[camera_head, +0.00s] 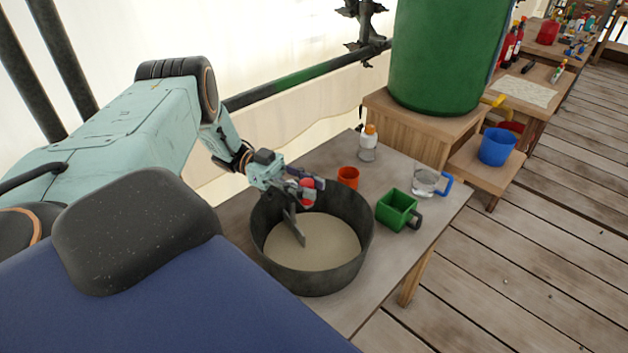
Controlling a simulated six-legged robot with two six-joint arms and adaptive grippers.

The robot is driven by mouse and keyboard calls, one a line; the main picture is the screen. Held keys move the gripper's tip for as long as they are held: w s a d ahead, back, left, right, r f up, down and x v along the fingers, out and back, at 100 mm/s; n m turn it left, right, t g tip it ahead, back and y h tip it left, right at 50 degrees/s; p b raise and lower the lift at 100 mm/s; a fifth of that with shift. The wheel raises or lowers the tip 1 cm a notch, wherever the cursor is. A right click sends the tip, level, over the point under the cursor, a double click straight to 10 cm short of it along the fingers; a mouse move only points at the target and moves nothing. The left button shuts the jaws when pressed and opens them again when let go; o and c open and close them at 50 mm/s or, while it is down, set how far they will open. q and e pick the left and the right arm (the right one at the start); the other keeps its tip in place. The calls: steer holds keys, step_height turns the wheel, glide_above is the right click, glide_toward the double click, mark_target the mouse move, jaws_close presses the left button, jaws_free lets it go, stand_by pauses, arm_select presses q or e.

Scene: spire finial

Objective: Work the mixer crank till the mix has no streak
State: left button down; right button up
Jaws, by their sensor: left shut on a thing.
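A dark round mixing tub (313,281) stands on the grey work table. The mix (325,245) in it is a pale beige and looks even in colour; I see no clear streak at this size. A flat grey paddle (293,222) reaches down into the mix on the left side of the tub. Its red crank knob (307,190) sits above the tub's far rim. My left gripper (305,186) is shut on the crank knob, and its fingers partly hide it. My right gripper is not in view.
A large green barrel (447,55) and a blue bucket (496,147) are beyond.

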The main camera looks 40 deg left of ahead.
arm_select(q)
steer(key=shift+s+a+r+m+g+b, duration=0.2)
steer(key=shift+m+g, duration=0.15)
steer(key=shift+g, duration=0.2)
steer(key=shift+s+a+r+m+g+b, duration=0.1)
steer(key=shift+m+g+b, duration=0.1)
steer(key=shift+m+g, duration=0.25)
steer(key=c, duration=1.4)
jaws_free()
steer(key=o, duration=0.4)
steer(key=shift+f, duration=0.25)
steer(key=shift+s+d, duration=0.1)
steer(key=shift+r, duration=5.05)
